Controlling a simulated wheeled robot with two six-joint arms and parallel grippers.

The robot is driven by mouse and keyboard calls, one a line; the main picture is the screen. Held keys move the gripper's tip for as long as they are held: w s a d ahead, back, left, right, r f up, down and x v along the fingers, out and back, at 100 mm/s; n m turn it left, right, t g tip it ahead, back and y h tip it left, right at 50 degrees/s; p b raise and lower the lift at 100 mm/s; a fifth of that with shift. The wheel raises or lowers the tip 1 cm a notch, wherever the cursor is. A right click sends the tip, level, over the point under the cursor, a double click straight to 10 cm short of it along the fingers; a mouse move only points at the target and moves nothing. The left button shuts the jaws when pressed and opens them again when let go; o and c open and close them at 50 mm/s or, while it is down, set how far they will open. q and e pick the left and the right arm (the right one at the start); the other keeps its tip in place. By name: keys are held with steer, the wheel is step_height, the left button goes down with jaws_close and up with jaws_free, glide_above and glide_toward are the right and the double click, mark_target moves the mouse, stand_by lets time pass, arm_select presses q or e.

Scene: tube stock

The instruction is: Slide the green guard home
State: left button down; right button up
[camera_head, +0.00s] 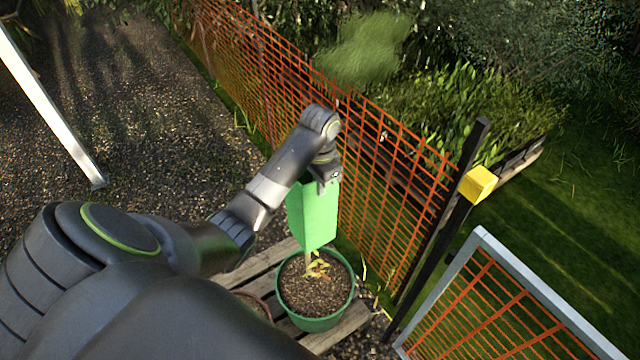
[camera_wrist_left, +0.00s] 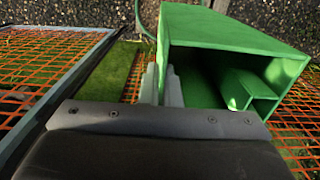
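The green guard (camera_head: 313,215) is a tall, open-ended box sleeve, roughly upright over a green pot (camera_head: 349,297). A small plant with yellow-green leaves (camera_head: 318,267) shows in the pot's soil, just below the guard's lower end. Whether any of its stem is inside the guard I cannot tell. My left gripper (camera_head: 325,183) is at the guard's top edge. In the left wrist view, the guard (camera_wrist_left: 235,32) shows its open top, and my gripper's fingers (camera_wrist_left: 161,85) are closed on its near-left wall, one inside and one outside. My right gripper is not in view.
The pot stands on wooden slats (camera_head: 345,330), with another pot's rim (camera_head: 262,304) partly hidden behind my arm. An orange mesh fence (camera_head: 385,180) runs close behind. A dark post with a yellow block (camera_head: 477,184) and a metal-framed mesh gate (camera_head: 530,283) stand right.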

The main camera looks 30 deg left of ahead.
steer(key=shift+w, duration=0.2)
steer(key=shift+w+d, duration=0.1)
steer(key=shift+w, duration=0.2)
arm_select(q)
steer(key=shift+f, duration=0.15)
steer(key=shift+f, duration=0.7)
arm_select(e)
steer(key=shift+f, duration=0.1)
arm_select(q)
steer(key=shift+f, duration=0.1)
